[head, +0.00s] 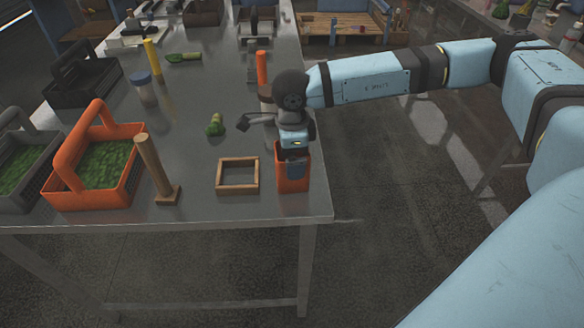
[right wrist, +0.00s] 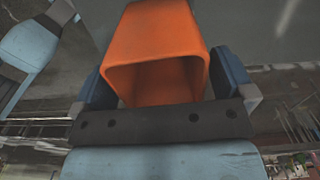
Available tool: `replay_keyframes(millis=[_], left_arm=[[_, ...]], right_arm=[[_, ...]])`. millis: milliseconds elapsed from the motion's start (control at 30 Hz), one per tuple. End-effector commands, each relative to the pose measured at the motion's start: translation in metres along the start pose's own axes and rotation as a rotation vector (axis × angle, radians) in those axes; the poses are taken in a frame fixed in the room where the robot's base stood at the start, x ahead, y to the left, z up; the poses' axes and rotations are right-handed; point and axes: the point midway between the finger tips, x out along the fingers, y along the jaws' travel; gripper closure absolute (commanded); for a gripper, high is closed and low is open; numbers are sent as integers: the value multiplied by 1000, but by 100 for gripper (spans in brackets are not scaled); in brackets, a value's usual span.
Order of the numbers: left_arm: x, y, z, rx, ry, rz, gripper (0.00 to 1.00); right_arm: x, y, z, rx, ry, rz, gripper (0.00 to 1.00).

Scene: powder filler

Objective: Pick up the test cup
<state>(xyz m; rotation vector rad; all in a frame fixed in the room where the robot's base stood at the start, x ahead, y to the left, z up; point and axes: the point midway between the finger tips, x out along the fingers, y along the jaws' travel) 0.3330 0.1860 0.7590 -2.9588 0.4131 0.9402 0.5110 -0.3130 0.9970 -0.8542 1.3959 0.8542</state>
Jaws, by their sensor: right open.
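The test cup appears to be the square orange cup (head: 284,183), standing upright at the near right corner of the metal table. In the right wrist view the orange cup (right wrist: 158,32) fills the middle, its open mouth facing the camera. My right gripper (head: 295,164) comes in from the right in the head view and points down at the cup. Its blue fingers (right wrist: 163,68) stand open on either side of the cup in the right wrist view. Contact between fingers and cup cannot be made out. My left gripper is not in view.
A wooden square frame (head: 238,189) lies just left of the cup. A wooden post on a base (head: 168,195), an orange basket (head: 137,160) of green material and a jar (head: 147,92) stand farther left. The table's front edge (head: 170,222) is close to the cup.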

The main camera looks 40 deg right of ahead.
Motion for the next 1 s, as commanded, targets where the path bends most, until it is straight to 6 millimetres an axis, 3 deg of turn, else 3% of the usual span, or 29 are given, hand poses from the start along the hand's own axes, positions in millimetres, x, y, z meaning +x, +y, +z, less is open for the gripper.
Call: replay_keyframes(millis=[33, 233, 667, 833, 1000], left_arm=[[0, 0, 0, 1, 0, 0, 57], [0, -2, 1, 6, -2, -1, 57], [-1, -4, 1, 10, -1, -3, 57], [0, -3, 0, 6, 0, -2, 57], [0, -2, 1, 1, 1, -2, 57]], right_arm=[[0, 0, 0, 0, 0, 0, 0], [0, 0, 0, 0, 0, 0, 46], [-8, 0, 0, 0, -1, -1, 46], [-31, 0, 0, 0, -2, -1, 46], [-75, -1, 0, 0, -3, -4, 46]])
